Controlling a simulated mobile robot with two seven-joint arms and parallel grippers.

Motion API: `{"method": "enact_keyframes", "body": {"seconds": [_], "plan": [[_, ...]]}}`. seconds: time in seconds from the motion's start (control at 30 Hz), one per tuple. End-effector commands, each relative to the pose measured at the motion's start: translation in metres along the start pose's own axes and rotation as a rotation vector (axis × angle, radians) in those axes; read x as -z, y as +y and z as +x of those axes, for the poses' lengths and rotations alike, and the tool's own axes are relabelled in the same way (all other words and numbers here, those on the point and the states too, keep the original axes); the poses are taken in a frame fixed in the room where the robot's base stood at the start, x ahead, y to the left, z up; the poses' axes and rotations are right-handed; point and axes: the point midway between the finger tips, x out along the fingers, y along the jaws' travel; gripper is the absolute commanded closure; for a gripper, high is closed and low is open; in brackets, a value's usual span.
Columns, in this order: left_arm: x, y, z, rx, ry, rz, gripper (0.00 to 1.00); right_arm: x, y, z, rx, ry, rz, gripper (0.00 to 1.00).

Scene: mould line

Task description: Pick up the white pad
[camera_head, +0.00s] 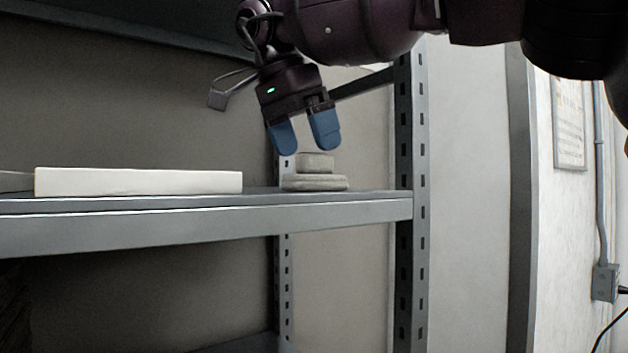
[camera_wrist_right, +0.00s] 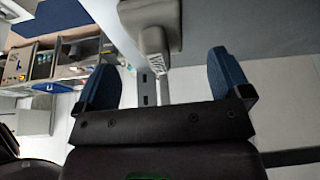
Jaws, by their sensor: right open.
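A pale, greyish-white pad (camera_head: 315,183) with a wide rounded base and a smaller block on top sits on the grey shelf (camera_head: 330,210), near its right end. My right gripper (camera_head: 305,152) has blue fingers, points down and is just above the block, open and empty. In the right wrist view the pale pad (camera_wrist_right: 150,14) shows ahead of the spread fingers of the right gripper (camera_wrist_right: 165,75), apart from them. My left gripper is in neither view.
A long white slab (camera_head: 138,181) lies on the shelf to the left, with a gap between it and the pad. A slotted upright post (camera_head: 404,150) stands close to the right of the pad. Another shelf (camera_head: 120,30) is overhead.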

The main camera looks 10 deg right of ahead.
Motion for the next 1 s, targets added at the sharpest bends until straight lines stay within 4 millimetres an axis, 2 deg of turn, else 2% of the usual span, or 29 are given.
{"method": "enact_keyframes", "body": {"seconds": [0.33,0.67,1.0], "plan": [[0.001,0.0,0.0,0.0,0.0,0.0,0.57,0.001,0.003,0.042,-0.002,0.0,0.001,0.04],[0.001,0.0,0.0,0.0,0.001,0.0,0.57,0.001,0.003,0.048,0.0,-0.001,0.002,0.04],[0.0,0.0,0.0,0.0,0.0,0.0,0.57,0.001,0.003,0.048,0.0,-0.001,0.002,0.55]]}}
